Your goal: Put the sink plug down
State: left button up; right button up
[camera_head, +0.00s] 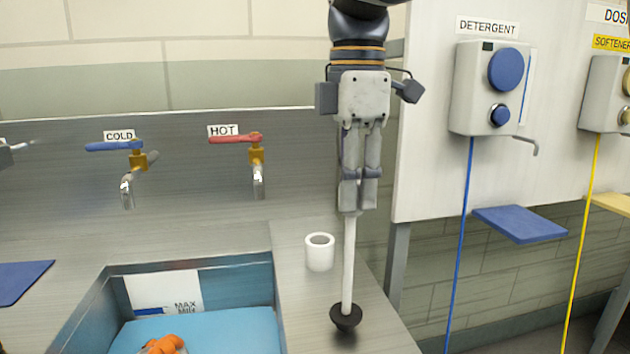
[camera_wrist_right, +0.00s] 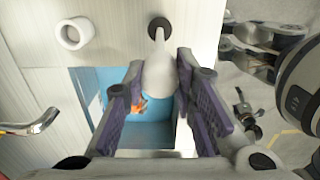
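The sink plug (camera_head: 346,316) is a black rubber disc on a long white upright handle, at the counter strip right of the basin. Its handle leans slightly. My right gripper (camera_head: 358,208) points down above it, its fingers close around the top of the handle. In the right wrist view, the white handle sits between the fingertips (camera_wrist_right: 160,72) and the black disc (camera_wrist_right: 160,28) shows beyond. The disc is at or just above the counter; I cannot tell whether it touches. My left gripper is not in view.
A white cup (camera_head: 320,254) stands on the counter just left of the plug. The blue-lined basin (camera_head: 195,270) holds an orange object (camera_head: 166,345). Cold (camera_head: 128,165) and hot (camera_head: 250,155) taps are behind it. A detergent dispenser (camera_head: 490,90) hangs at right.

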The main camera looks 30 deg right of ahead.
jog(key=shift+o, duration=1.3)
jog(key=shift+a, duration=0.1)
notch_tip(320, 180, up, 8)
jog(key=shift+f, duration=0.1)
